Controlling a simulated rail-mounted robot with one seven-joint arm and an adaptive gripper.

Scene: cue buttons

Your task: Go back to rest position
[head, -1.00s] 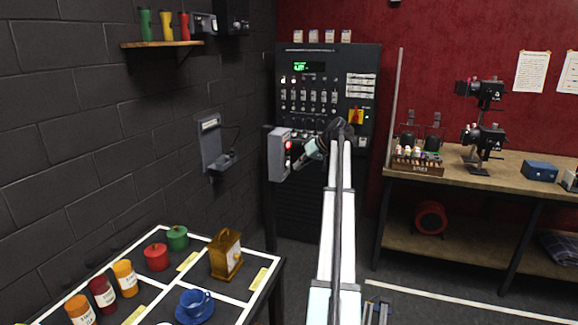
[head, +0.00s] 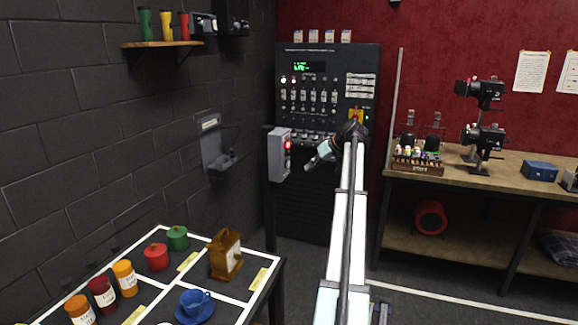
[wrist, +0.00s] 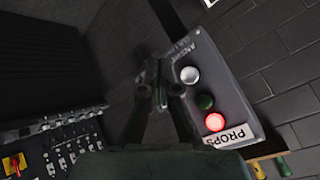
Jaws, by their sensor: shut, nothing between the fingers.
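The cue button box (head: 280,155) is mounted at the left side of the dark control rack. In the wrist view, the box (wrist: 226,87) carries a white button (wrist: 189,75), a dark green button (wrist: 205,102) and a lit red button (wrist: 215,122) beside a PROPS label. The red light (head: 288,145) also shows in the head view. My gripper (head: 309,168) is just right of the box, apart from it in the head view. In the wrist view, my gripper's fingertips (wrist: 160,92) are together and hold nothing. My arm stretches forward from the bottom of the head view.
The control rack (head: 322,190) stands behind my gripper. A wooden workbench (head: 470,182) with lamps is on the right. A table (head: 240,308) with jars, a cup and a clock is at lower left. Open floor lies between the table and workbench.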

